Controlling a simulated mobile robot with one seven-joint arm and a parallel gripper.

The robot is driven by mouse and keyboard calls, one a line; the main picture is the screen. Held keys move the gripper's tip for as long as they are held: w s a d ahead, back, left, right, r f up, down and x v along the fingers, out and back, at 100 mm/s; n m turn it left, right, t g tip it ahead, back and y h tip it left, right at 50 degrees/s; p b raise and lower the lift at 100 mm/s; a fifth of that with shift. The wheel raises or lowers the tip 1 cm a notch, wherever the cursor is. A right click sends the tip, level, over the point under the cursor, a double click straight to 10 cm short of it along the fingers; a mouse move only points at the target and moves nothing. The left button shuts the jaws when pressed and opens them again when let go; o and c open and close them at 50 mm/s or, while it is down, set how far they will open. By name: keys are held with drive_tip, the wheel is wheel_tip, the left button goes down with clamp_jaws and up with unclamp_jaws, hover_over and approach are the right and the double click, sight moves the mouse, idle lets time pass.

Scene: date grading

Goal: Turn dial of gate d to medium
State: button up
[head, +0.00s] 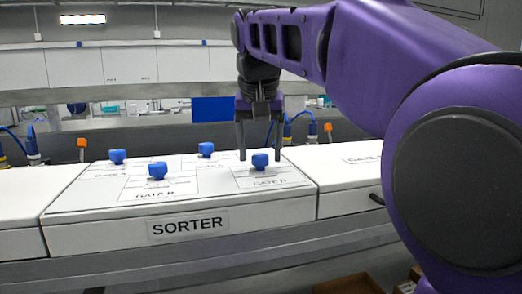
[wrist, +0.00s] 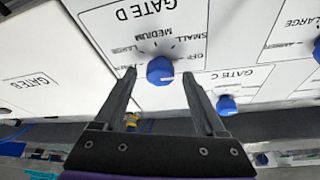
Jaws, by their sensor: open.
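The gate D dial (head: 260,161) is a blue knob at the right of the white sorter panel (head: 75,205). In the wrist view the gate D dial (wrist: 160,70) sits below the upside-down GATE D label, with OFF, SMALL, MEDIUM and LARGE printed around it. A small pale mark shows on its lower right side; I cannot tell which setting it points to. My gripper (head: 260,157) points down at the dial. In the wrist view my gripper (wrist: 159,75) is open, one finger on each side of the dial, with gaps visible. Contact is not seen.
Three other blue dials stand on the panel: front left (head: 158,171), back left (head: 117,156) and back middle (head: 206,149). The gate C dial (wrist: 226,105) is close to the right finger in the wrist view. White boxes flank the sorter.

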clamp_jaws()
drive_tip(key=shift+r+n+p, duration=0.1)
drive_tip(key=shift+n+p, duration=0.2)
drive_tip(key=shift+n, duration=0.1)
drive_tip(key=shift+d+n+y+p, duration=0.15)
drive_tip(key=shift+n+y+p, duration=0.4)
drive_tip(key=shift+n, duration=0.45)
drive_tip(key=n+y, duration=0.1)
drive_tip(key=n, duration=0.1)
drive_tip(key=n+g+y, duration=0.1)
drive_tip(key=n, duration=0.2)
drive_tip(key=shift+w+d, duration=0.1)
drive_tip(key=shift+w, duration=0.05)
drive_tip(key=n+g+y, duration=0.1)
drive_tip(key=n, duration=0.4)
drive_tip(key=shift+w, duration=0.1)
drive_tip(key=n+g, duration=0.1)
drive_tip(key=n, duration=0.1)
drive_tip(key=n+g, duration=0.1)
drive_tip(key=n, duration=0.1)
drive_tip(key=shift+w+d+n+y, duration=0.1)
drive_tip(key=shift+n+y, duration=0.25)
drive_tip(key=shift+n, duration=0.05)
